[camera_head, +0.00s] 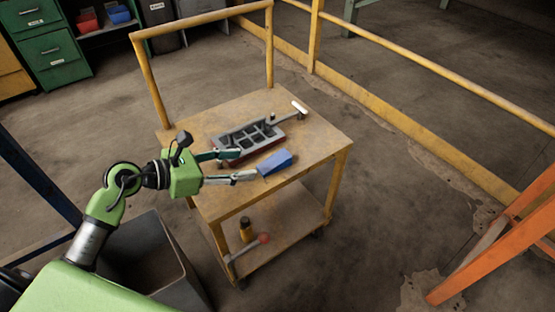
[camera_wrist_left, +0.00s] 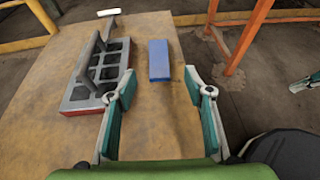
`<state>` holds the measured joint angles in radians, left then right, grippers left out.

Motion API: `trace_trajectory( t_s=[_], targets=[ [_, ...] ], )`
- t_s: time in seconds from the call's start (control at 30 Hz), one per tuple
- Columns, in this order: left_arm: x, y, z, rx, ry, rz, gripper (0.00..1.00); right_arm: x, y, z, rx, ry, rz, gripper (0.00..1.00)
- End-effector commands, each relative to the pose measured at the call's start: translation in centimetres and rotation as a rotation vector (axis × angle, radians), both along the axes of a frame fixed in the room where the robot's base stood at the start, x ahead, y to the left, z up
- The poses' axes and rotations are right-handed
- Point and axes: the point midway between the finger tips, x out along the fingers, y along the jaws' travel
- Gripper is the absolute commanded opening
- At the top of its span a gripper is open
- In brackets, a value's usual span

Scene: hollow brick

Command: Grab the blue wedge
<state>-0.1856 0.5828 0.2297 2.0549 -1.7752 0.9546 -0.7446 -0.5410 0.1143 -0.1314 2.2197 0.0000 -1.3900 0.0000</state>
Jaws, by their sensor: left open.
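The blue wedge (camera_head: 275,162) lies on the top of the wooden cart (camera_head: 318,135), near its front edge. It also shows in the left wrist view (camera_wrist_left: 159,61), ahead of my gripper and between the lines of its fingers. My left gripper (camera_head: 240,166) is open and empty, with its fingers over the cart top, just left of the wedge; in the wrist view its two fingers (camera_wrist_left: 163,88) stand wide apart. A grey hollow brick (camera_head: 232,138) with several cells lies behind the wedge, apart from it. My right gripper is not in the head view; a fingertip-like part shows at the wrist view's right edge.
A white-ended tool (camera_head: 299,107) lies by the brick's far end. A dark bin (camera_head: 150,255) stands left of the cart. Yellow rails (camera_head: 420,70) and an orange frame (camera_head: 500,245) stand to the right.

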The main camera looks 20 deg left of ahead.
Motion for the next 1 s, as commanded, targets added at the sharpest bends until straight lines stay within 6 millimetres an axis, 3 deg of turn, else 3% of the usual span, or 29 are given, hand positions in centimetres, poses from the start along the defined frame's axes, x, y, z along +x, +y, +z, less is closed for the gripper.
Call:
trace_trajectory(
  t_s=[0.3,0.53,0.8,1.0],
  targets=[
    [4.1,-3.5,-2.1,-0.008,-0.001,0.001,0.47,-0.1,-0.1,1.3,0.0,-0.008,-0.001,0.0],
    [5.3,-4.5,-3.0,-0.008,-0.001,0.001,0.47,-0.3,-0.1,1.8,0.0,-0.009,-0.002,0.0],
    [8.0,-6.5,-4.7,-0.009,-0.001,0.001,0.47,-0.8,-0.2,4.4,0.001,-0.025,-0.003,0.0],
    [8.4,-6.8,-4.8,-0.006,-0.001,0.002,0.47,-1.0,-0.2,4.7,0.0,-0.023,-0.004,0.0]
  ],
)
